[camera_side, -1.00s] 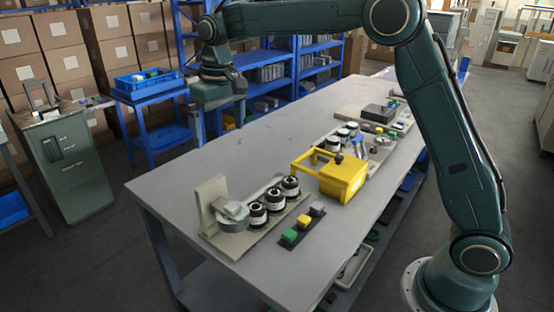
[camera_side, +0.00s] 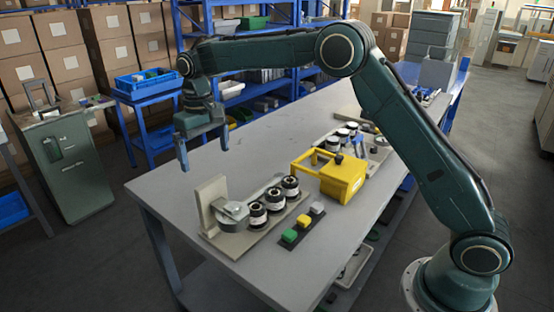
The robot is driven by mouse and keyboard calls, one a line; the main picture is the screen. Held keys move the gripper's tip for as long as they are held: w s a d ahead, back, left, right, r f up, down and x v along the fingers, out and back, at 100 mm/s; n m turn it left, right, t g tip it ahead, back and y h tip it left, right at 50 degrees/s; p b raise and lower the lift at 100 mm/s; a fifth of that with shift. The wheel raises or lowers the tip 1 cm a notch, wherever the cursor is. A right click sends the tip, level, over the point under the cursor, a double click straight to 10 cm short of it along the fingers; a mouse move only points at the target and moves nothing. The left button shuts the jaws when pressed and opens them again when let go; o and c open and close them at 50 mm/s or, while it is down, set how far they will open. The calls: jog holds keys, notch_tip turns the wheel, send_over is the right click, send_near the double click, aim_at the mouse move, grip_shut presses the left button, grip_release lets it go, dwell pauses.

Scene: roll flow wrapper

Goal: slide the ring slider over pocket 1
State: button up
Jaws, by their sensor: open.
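A beige fixture (camera_side: 209,205) stands at the near left of the grey table. It has an upright plate and a base with a round grey metal piece (camera_side: 233,212) at its left end, which may be the ring slider. Several black-and-white round pockets (camera_side: 257,215) sit in a row to the right of that piece. I cannot tell which one is pocket 1. My gripper (camera_side: 205,158) is open and empty, pointing down. It is above and behind the fixture, near the table's far left edge, and apart from everything.
A strip with green, yellow and grey buttons (camera_side: 302,226) lies in front of the fixture. A yellow box with a handle (camera_side: 343,178) stands to its right, with another fixture (camera_side: 372,152) behind.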

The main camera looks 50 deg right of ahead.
aim_at(210, 182)
notch_tip(210, 182, down, 12)
jog(key=shift+r, duration=0.1)
dwell(0.5)
jog(key=c, duration=1.3)
jog(key=d, duration=0.8)
jog(key=shift+d, duration=0.3)
jog(key=o, duration=1.3)
